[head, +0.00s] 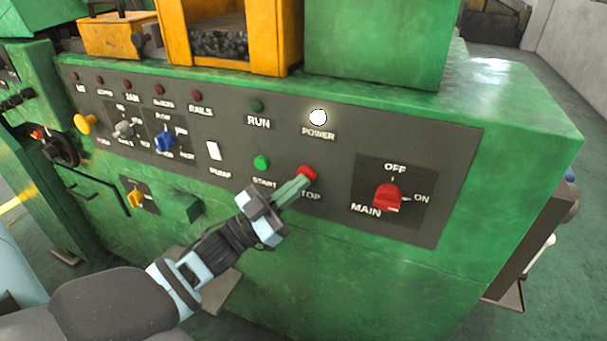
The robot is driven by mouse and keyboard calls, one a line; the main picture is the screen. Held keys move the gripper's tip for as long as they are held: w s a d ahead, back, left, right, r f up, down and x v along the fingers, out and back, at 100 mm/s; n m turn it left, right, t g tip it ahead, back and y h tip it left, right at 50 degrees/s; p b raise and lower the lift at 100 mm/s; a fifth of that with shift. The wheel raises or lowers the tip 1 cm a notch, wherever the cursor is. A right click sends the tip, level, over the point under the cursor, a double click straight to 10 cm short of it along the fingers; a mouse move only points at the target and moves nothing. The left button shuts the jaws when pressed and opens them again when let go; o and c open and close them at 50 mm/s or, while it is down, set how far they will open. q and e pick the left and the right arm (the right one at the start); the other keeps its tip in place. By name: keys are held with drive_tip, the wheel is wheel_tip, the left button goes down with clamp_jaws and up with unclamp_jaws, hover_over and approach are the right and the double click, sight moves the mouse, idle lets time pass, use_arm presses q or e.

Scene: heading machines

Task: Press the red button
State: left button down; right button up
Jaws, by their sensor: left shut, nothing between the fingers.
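The red button (307,172) is a round push button on the dark control panel (330,222), above a label of which "TOP" shows. My left gripper (304,180) comes in from the lower left. Its fingers are shut with nothing between them, and the tips are at the lower left edge of the red button, covering part of it. I cannot tell whether the tips touch the button or how far it is pushed in. My right gripper is not in view.
A green START button (261,162) sits left of the red button. A red MAIN rotary switch (388,197) sits to the right. A white POWER lamp (318,117) is bright above. A green box (181,206) sticks out of the machine front, left of my gripper.

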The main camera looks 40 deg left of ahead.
use_arm(q)
drive_tip(key=shift+s, duration=0.2)
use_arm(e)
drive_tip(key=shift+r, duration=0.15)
